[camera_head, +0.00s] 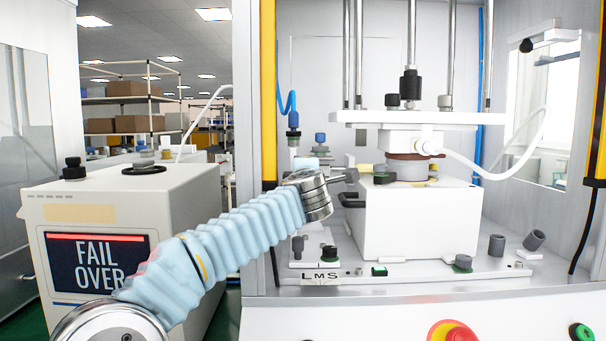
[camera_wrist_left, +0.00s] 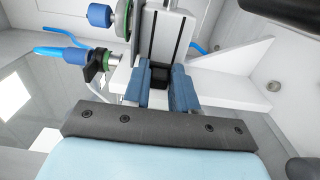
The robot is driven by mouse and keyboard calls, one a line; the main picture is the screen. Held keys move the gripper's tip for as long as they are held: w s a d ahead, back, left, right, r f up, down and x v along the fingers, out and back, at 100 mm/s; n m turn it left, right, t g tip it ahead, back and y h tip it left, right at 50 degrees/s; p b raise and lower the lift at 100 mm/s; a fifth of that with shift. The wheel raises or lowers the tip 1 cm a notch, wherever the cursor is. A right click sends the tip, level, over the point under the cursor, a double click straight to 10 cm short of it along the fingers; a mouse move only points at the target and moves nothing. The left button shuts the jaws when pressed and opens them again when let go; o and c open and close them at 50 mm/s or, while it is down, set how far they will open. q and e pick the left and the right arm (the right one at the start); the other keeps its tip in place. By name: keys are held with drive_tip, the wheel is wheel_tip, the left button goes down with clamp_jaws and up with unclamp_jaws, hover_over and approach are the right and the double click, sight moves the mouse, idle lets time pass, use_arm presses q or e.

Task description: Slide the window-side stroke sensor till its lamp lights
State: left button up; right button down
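My left arm reaches into the press from the left in the head view. Its gripper (camera_head: 340,176) is small there, beside the white press block. In the left wrist view the two blue fingers of the left gripper (camera_wrist_left: 160,88) stand apart. A small black block (camera_wrist_left: 160,75), which looks like a sensor, shows between them, at the end of a white slotted rail (camera_wrist_left: 165,35). I cannot tell whether the fingers touch it. I see no lit lamp on it. My right gripper is in neither view.
A white press block (camera_head: 420,220) stands on the base plate under the press plate (camera_head: 400,117). A blue fitting (camera_wrist_left: 68,55) sits left of the fingers in the wrist view. A yellow post (camera_head: 268,90) and a screen cabinet (camera_head: 190,220) stand near my arm.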

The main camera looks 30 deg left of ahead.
use_arm(q)
clamp_jaws()
drive_tip(key=shift+w+d+f, duration=0.1)
drive_tip(key=shift+d, duration=0.1)
idle(0.3)
drive_tip(key=o, duration=0.5)
unclamp_jaws()
drive_tip(key=b+v, duration=0.2)
drive_tip(key=v, duration=1.2)
drive_tip(key=shift+f, duration=0.1)
